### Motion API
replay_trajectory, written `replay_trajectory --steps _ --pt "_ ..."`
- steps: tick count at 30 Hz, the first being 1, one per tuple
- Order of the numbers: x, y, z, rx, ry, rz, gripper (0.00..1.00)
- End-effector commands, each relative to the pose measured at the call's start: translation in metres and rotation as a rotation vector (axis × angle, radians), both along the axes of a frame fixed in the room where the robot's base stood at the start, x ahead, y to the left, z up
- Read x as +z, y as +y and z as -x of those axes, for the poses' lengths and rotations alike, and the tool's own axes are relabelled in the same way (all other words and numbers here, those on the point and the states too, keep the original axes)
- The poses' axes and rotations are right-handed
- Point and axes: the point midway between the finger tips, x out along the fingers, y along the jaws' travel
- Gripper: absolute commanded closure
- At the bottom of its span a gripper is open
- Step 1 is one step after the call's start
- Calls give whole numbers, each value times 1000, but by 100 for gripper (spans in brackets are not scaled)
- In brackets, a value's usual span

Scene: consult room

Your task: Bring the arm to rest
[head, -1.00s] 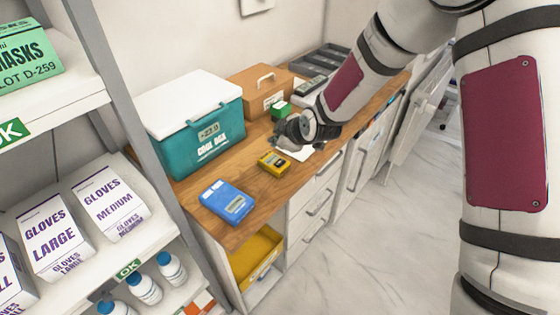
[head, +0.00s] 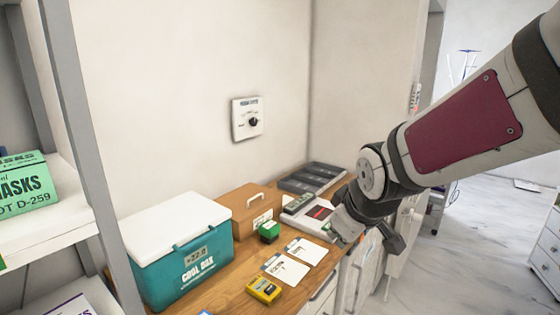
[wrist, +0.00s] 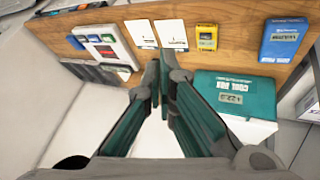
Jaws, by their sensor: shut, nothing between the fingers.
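My gripper shows in the wrist view (wrist: 164,62) with its two dark green fingers together and nothing between them. In the head view my arm reaches in from the right, and its end hangs over the right front part of the wooden counter (head: 228,297). The fingertips are hard to make out there. In the wrist view the counter (wrist: 235,38) runs across the top of the picture, with the gripper apart from the things on it.
A teal cool box (head: 185,265), a brown case (head: 247,207), a green block (head: 269,231), two white cards (head: 286,269), a yellow device (head: 264,290) and a grey tray (head: 314,178) stand on the counter. A shelf (head: 60,222) is at left. Open floor (head: 480,225) lies right.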

Motion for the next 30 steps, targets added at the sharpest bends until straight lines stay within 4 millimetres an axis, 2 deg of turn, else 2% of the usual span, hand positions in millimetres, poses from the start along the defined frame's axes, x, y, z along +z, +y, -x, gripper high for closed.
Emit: replay_trajectory --steps 1,6,12,15,18,21,30 --pt "14 -10 17 -52 -1 -15 100" --pt "43 -38 77 -244 37 -89 100" --pt "60 -60 151 -452 78 -196 100" --pt "62 -66 181 -531 99 -245 100" --pt "62 -69 201 -583 114 -279 100" --pt "62 -70 213 -612 124 -299 100" --pt "61 -71 216 -623 129 -305 100"
